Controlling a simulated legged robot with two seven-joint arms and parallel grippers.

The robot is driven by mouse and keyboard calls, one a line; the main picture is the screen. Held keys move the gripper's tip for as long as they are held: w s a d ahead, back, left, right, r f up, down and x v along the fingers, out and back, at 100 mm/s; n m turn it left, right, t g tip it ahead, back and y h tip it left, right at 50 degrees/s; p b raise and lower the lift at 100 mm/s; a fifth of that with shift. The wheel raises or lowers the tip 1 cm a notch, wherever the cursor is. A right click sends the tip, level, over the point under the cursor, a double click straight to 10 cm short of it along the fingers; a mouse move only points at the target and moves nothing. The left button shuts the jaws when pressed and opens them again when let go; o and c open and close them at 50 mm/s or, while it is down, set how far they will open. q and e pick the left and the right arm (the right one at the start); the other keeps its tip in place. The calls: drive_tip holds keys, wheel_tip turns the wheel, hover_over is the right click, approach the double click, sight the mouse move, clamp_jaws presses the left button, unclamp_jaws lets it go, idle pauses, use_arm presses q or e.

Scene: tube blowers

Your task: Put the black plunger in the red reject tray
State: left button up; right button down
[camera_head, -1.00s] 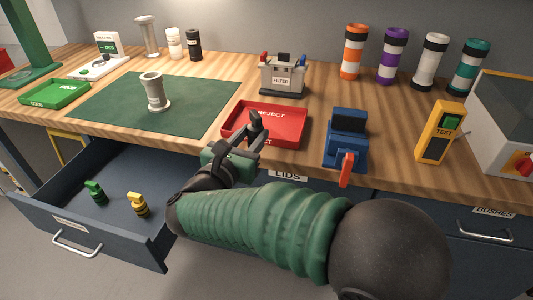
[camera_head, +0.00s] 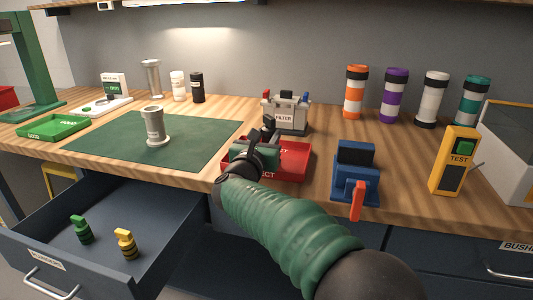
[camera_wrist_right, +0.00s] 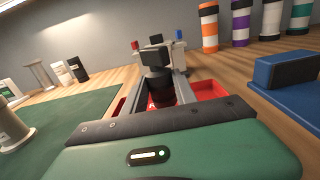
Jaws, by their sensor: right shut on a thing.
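The red reject tray (camera_head: 293,168) sits near the front edge of the bench, right of the green mat. My right gripper (camera_head: 262,140) is above the left part of this tray. It is shut on the black plunger (camera_wrist_right: 157,82), whose dark ribbed body and knob stand roughly upright between the fingers in the wrist view. Red tray floor (camera_wrist_right: 205,90) shows below and beside it there. The plunger's lower end is hidden, so I cannot tell if it touches the tray. My left gripper is not in view.
A filter box (camera_head: 286,117) stands behind the tray, and a blue fixture (camera_head: 355,175) with a red lever stands to its right. A pale cup (camera_head: 153,125) is on the mat. Below, an open drawer (camera_head: 170,215) holds green (camera_head: 81,230) and yellow (camera_head: 126,243) plungers.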

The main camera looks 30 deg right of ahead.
wheel_tip(320, 180, down, 4)
drive_tip(key=shift+b, duration=0.9)
drive_tip(key=shift+a+r, duration=0.1)
drive_tip(key=shift+r, duration=0.1)
drive_tip(key=c, duration=1)
unclamp_jaws()
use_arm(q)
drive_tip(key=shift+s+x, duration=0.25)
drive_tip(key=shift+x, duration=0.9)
use_arm(e)
drive_tip(key=shift+r, duration=0.1)
drive_tip(key=p+v, duration=0.3)
drive_tip(key=v, duration=0.8)
drive_tip(key=shift+s+a, duration=0.2)
drive_tip(key=shift+a, duration=0.05)
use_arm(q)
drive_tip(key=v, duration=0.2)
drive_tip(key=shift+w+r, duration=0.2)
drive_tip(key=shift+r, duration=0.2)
use_arm(e)
drive_tip(key=shift+s+a, duration=0.15)
